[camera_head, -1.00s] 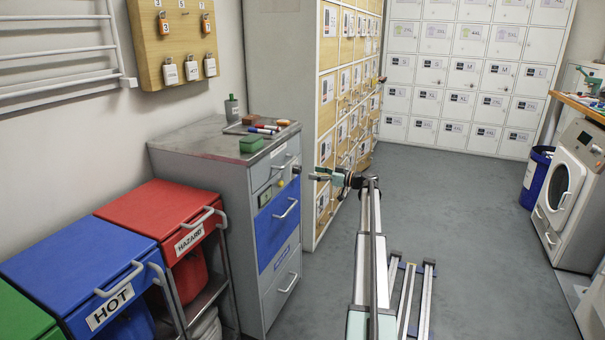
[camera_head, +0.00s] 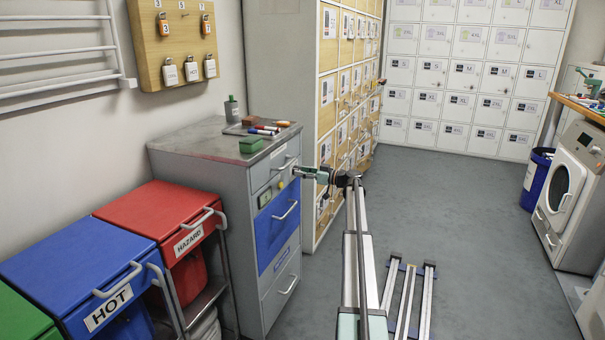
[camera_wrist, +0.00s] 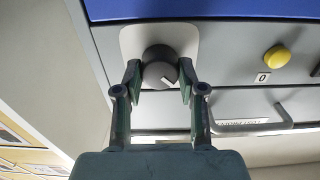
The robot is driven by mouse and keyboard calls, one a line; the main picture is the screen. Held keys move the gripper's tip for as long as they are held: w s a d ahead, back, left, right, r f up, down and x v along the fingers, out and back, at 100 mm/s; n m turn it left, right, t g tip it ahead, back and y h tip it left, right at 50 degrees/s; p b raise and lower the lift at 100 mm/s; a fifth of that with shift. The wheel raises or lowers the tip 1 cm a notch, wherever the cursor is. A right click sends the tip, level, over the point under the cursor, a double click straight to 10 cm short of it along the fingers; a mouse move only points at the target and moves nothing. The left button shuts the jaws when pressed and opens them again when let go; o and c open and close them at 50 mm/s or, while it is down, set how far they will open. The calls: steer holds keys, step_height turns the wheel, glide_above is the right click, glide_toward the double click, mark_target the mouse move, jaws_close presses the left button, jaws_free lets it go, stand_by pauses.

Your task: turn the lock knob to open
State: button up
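The lock knob (camera_wrist: 160,67) is a round dark grey knob with a pale mark. It sits on a light plate on the grey drawer cabinet (camera_head: 205,190), just beside the blue drawer face in the wrist view. My gripper (camera_head: 298,170) is at the cabinet's front, near its upper right edge in the head view. In the wrist view its two fingers (camera_wrist: 160,80) are spread, one on each side of the knob. I cannot tell whether the pads touch it. The knob is largely hidden by the gripper in the head view.
A yellow button (camera_wrist: 276,59) and a drawer handle (camera_wrist: 255,122) are close beside the knob. Red (camera_head: 160,218) and blue (camera_head: 75,268) bins stand left of the cabinet. Lockers (camera_head: 345,110) stand behind.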

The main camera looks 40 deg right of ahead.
stand_by(0.4)
steer(key=m+p, duration=0.1)
steer(key=m, duration=0.3)
steer(key=shift+r+m+p, duration=0.1)
steer(key=shift+m+p, duration=0.2)
steer(key=shift+w+m+p, duration=0.1)
steer(key=shift+m+p, duration=3.75)
steer(key=shift+m, duration=2.85)
steer(key=o, duration=1.2)
steer(key=shift+a, duration=0.1)
steer(key=shift+c, duration=0.2)
